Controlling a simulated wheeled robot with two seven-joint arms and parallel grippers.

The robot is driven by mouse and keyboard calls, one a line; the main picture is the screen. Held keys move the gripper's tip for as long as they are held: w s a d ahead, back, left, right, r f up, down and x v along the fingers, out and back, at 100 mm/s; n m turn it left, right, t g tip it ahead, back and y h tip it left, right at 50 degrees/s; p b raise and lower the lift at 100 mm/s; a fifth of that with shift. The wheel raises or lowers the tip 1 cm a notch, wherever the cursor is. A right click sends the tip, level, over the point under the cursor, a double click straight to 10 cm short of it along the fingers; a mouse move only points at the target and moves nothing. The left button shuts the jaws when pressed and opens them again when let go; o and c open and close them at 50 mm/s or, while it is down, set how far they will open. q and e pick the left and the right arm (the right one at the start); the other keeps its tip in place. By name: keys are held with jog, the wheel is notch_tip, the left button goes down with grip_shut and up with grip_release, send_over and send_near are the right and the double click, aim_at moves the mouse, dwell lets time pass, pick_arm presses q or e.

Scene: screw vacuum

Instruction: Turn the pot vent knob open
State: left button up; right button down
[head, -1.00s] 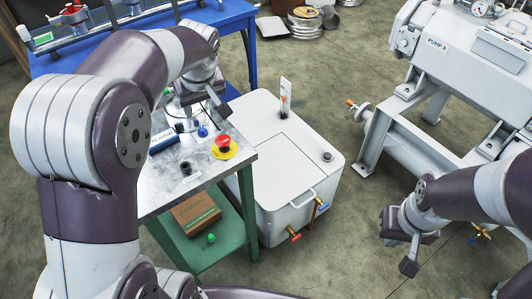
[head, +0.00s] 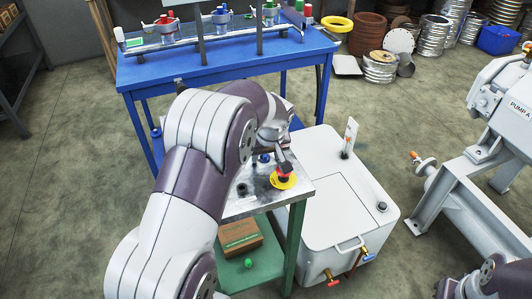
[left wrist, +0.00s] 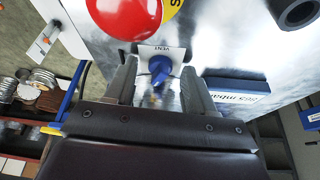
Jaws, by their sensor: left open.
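A blue knob (left wrist: 160,68) stands on a white plate marked VENT (left wrist: 163,52) on the metal bench top. It also shows in the head view (head: 264,158). My left gripper (left wrist: 160,85) is open, its two fingers on either side of the knob in the left wrist view. Whether they touch it, I cannot tell. In the head view my left gripper (head: 285,160) is over the bench, with a finger in front of the red button. My right gripper (head: 446,287) shows only in part at the bottom right; its jaws are unclear.
A red button (left wrist: 125,14) on a yellow disc is close beside the knob. A black ring-shaped part (left wrist: 297,11) and a blue labelled box (left wrist: 243,86) are near. A white cabinet (head: 325,215) stands right of the bench; a blue table (head: 215,68) is behind.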

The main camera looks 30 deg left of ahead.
pick_arm(q)
grip_shut()
jog(key=m+p, duration=0.2)
jog(key=p, duration=0.1)
jog(key=shift+s+a+r+h, duration=0.1)
jog(key=shift+r+h, duration=0.3)
jog(key=shift+f+m+p, duration=0.15)
jog(key=shift+m+p, duration=0.25)
jog(key=shift+p, duration=0.1)
jog(key=shift+f+t, duration=0.15)
jog(key=shift+t, duration=0.15)
jog(key=shift+f, duration=0.1)
grip_release()
jog(key=p+v, duration=0.1)
jog(key=v, duration=1.1)
jog(key=shift+r, duration=0.3)
